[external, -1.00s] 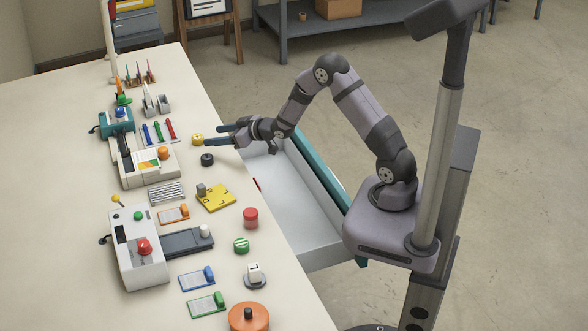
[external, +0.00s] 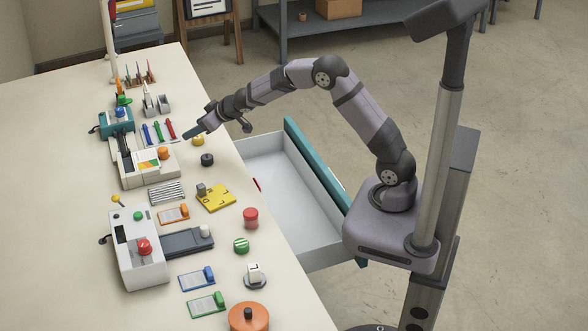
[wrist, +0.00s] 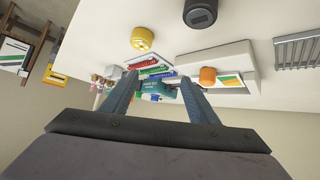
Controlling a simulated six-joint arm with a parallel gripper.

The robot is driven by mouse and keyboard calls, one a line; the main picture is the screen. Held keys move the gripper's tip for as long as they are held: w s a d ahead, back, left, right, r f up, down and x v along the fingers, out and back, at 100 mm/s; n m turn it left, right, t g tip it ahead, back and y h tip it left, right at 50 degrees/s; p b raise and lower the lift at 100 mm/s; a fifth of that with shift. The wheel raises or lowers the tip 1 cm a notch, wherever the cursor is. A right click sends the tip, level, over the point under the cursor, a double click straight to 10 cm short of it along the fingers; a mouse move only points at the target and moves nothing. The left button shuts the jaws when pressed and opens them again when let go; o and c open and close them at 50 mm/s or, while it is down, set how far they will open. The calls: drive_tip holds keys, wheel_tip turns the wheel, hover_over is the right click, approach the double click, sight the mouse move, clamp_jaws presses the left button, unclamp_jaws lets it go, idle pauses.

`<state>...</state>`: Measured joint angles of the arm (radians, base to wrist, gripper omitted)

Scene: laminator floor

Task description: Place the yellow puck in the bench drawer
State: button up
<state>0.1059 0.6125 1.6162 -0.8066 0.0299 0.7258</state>
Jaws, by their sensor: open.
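The yellow puck (external: 198,140) lies on the bench top near its right edge, beside a black puck (external: 207,159). It also shows in the wrist view (wrist: 143,38), above the fingers and outside the gap between them. My gripper (external: 190,134) is just by the puck in the external view, overlapping its upper left; its height over the bench is hard to tell. In the wrist view its two fingers (wrist: 158,92) are apart with nothing held.
Red, green and blue pens (external: 158,131) lie left of the gripper. A laminator-like machine with an orange knob (external: 163,153) stands nearby. A yellow plate (external: 216,198), red puck (external: 251,217) and green puck (external: 241,245) lie nearer the front. The bench's left part is clear.

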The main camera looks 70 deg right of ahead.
sight(202, 138)
drive_tip(key=s+d+f+m, duration=0.1)
drive_tip(key=s+d+m+g+h, duration=0.1)
drive_tip(key=shift+s+d+f+m, duration=0.15)
drive_tip(key=shift+d+f+m, duration=0.15)
drive_tip(key=shift+d+f, duration=0.1)
drive_tip(key=shift+s+d+f+m+g, duration=0.15)
drive_tip(key=shift+m+g, duration=0.15)
drive_tip(key=shift+m, duration=0.2)
drive_tip(key=shift+p+x, duration=1.65)
drive_tip(key=shift+x, duration=2)
drive_tip(key=shift+d, duration=0.15)
drive_tip(key=c, duration=1.2)
